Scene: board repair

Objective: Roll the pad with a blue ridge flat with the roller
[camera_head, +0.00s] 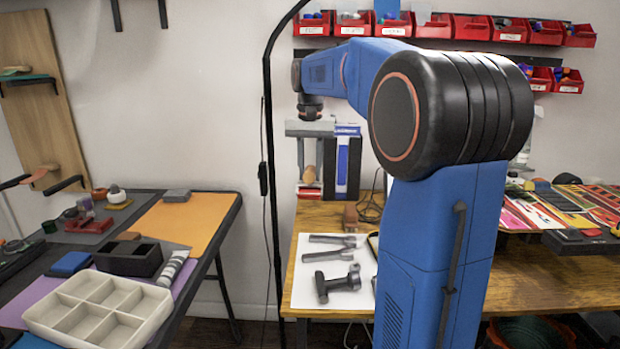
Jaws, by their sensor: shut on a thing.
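My gripper (309,180) hangs fingers down over the back left of the wooden table, in front of the wall. Between its fingers shows a small tan, wood-like piece (309,173), which looks like a handle; my gripper is shut on it. I cannot tell for sure that it is the roller's. Just below it are red and pale parts (309,191) at table height; I cannot tell whether they touch the held piece. No pad with a blue ridge can be made out; my arm hides much of the table.
A blue, white and black upright box (343,163) stands close right of my gripper. Dark tools (338,283) lie on a white sheet in front. The left table holds a pale compartment tray (98,312) and a black bin (128,258). Red bins line the wall.

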